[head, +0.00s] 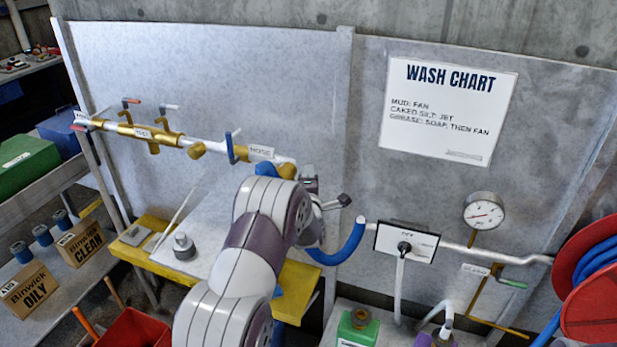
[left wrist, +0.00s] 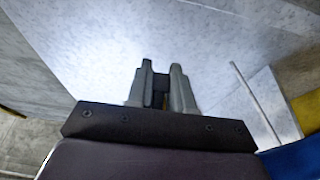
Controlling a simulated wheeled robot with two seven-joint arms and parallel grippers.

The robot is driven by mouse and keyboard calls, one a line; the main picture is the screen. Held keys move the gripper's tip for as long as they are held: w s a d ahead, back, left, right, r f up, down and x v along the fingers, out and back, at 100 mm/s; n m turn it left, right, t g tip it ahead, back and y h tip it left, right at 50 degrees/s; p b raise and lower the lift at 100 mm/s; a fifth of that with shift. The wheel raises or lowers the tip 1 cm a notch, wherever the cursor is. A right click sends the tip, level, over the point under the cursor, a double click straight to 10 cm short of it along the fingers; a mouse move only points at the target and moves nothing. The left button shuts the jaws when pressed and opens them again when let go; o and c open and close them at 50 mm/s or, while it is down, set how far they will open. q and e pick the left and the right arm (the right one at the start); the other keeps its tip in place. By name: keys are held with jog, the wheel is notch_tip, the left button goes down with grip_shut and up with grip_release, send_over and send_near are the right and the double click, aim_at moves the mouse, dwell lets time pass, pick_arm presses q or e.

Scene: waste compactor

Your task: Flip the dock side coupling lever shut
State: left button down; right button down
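A blue hose (head: 345,247) curves between the pipe end by the HOSE label (head: 261,152) and the right-hand pipe by the white plate. A short lever-like handle with a dark grey knob (head: 344,201) sticks out just right of my left wrist; I cannot tell if it is the dock side coupling lever, or its position. My left gripper is mostly hidden behind its own arm in the head view. In the left wrist view its two grey fingers (left wrist: 162,72) stand close together with a narrow gap and something dark low between them. My right gripper is not in view.
A pipe with yellow valves (head: 150,134) runs along the grey back panel. A yellow-edged bench (head: 297,290) stands below. A pressure gauge (head: 484,211), a red hose reel (head: 592,290) and a green container (head: 357,330) are at the right. Boxes (head: 30,292) stand at the left.

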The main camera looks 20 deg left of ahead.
pick_arm(q)
jog(key=shift+w+a+n+g+y+b, duration=0.1)
jog(key=shift+a+n+g+y+b, duration=0.2)
jog(key=shift+y+b, duration=0.25)
jog(key=shift+a+n+g+y+b, duration=0.1)
jog(key=shift+n+g+y+b, duration=0.1)
jog(key=shift+n+y+b, duration=0.35)
jog(key=c, duration=1)
grip_release()
jog(key=shift+d, duration=0.15)
jog(key=shift+s+d+f+b, duration=0.1)
jog(key=shift+s+d+b, duration=0.05)
jog(key=shift+s+b, duration=0.15)
jog(key=b+v, duration=0.4)
jog(key=v, duration=0.8)
